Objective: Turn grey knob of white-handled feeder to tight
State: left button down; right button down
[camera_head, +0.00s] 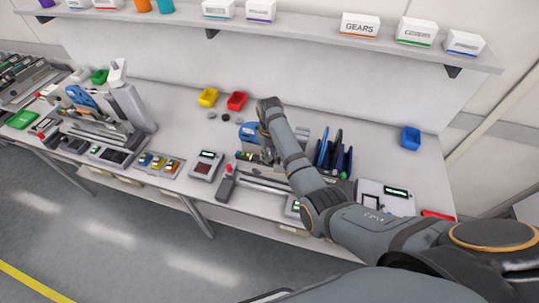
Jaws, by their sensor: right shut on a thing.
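My right arm reaches in from the lower right, and its wrist bends down over the middle feeder (252,156) on the bench. My right gripper (262,143) is small and partly hidden behind the wrist, beside the feeder's blue part. It is shut on a part of that feeder. The grey knob cannot be made out, and neither can its turn. A white handle on this middle feeder is not clear to see. Another feeder (105,130) at the left has a pale upright part (118,72). My left gripper is not in view.
A shelf (300,32) with labelled boxes runs above.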

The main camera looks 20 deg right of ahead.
aim_at(270, 157)
jog(key=c, duration=1.2)
grip_release()
notch_tip(270, 157, up, 12)
jog(key=shift+r, duration=0.1)
